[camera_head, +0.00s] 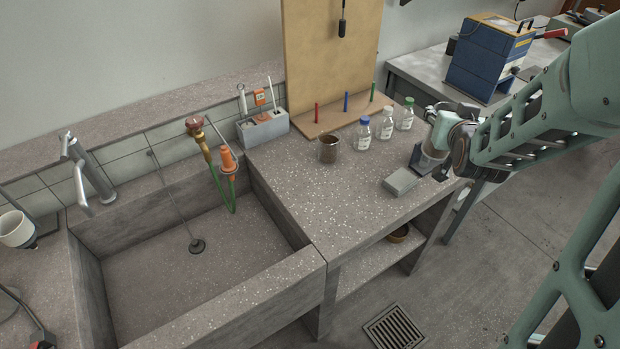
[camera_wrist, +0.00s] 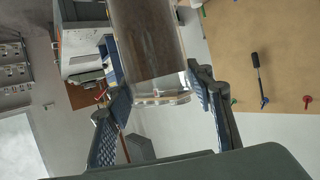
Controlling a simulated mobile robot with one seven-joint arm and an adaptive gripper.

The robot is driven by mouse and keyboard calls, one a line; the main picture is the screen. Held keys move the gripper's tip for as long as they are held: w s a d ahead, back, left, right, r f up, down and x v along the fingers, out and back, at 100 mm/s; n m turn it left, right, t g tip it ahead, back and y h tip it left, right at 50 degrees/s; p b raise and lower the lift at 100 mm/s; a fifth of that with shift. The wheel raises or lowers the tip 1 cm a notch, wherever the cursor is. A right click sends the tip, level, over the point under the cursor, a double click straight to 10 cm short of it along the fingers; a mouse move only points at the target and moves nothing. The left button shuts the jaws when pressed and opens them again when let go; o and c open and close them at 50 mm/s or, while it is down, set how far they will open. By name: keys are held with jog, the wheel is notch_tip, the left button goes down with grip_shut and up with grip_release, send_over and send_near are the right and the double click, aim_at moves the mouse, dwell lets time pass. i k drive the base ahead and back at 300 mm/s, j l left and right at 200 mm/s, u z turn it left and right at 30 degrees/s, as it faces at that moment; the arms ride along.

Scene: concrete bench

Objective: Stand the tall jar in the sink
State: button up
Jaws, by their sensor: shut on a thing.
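The tall jar (camera_wrist: 150,45) is clear glass and looks brownish inside. In the wrist view it is between the two fingers of my gripper (camera_wrist: 160,92), which is shut on it. In the head view my gripper (camera_head: 428,158) is at the right end of the bench; the jar there is mostly hidden by the fingers and wrist. The sink (camera_head: 228,307) is a deep speckled stone basin at the left, well apart from my gripper. No jar stands in it.
A short brown-filled jar (camera_head: 328,149) and several small capped bottles (camera_head: 387,124) stand on the bench (camera_head: 290,185). A grey box (camera_head: 400,182) lies near its front edge. A hose (camera_head: 213,165) and tap (camera_head: 90,170) reach over the sink. Its floor is mostly clear around the drain plug (camera_head: 197,245).

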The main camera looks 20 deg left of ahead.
aim_at(251, 271)
jog(key=j+u, duration=0.1)
jog(key=u, duration=0.65)
jog(key=k+j+u, duration=0.1)
jog(key=j+u, duration=0.35)
jog(key=j, duration=0.2)
jog(key=j+u, duration=0.25)
jog(key=j, duration=1.7)
jog(key=l, duration=0.7)
